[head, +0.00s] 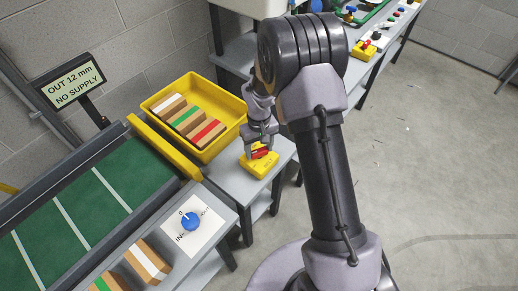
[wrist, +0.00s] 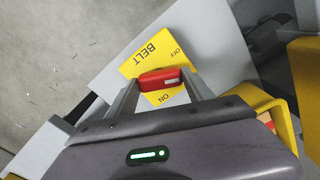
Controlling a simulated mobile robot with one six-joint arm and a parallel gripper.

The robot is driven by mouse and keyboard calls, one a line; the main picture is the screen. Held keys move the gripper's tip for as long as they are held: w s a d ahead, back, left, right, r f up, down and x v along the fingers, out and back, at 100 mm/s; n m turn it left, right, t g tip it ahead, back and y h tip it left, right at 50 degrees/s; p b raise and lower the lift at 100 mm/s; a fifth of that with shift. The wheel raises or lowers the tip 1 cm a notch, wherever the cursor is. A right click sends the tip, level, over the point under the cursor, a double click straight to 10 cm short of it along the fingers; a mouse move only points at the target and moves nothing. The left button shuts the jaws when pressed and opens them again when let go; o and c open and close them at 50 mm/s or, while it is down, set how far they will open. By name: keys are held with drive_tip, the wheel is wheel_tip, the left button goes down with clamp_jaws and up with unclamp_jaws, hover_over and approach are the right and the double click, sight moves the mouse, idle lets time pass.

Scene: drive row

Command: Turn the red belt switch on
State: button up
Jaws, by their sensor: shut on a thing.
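The red belt switch (wrist: 160,77) is a red bar on a yellow plate (wrist: 146,52) in the wrist view. The plate reads BELT, with OFF beyond the bar and ON on my side of it. The bar lies across the plate, close to the ON label. My gripper (wrist: 162,82) is shut on the bar, one finger at each end. In the head view the yellow plate (head: 258,168) sits on a grey stand, and my gripper (head: 262,148) comes down on the red switch (head: 261,154) from above, partly hiding it.
A yellow bin (head: 166,99) with several striped blocks stands just left of the switch. A green conveyor (head: 85,210) and a blue IN/OUT knob (head: 190,221) are at lower left. A sign (head: 74,80) reads "OUT 12 mm NO SUPPLY". Open floor (head: 430,140) lies to the right.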

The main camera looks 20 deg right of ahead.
sight(259, 151)
drive_tip(key=m+b, duration=0.1)
drive_tip(key=m, duration=0.5)
drive_tip(key=shift+f+m, duration=0.1)
drive_tip(key=shift+m, duration=0.2)
drive_tip(key=m+b, duration=0.1)
drive_tip(key=m, duration=0.5)
drive_tip(key=shift+b, duration=0.35)
drive_tip(key=shift+m, duration=0.3)
drive_tip(key=o, duration=1.4)
drive_tip(key=shift+c, duration=0.2)
wheel_tip(259, 151, up, 18)
drive_tip(key=p, duration=0.6)
drive_tip(key=shift+f, duration=0.2)
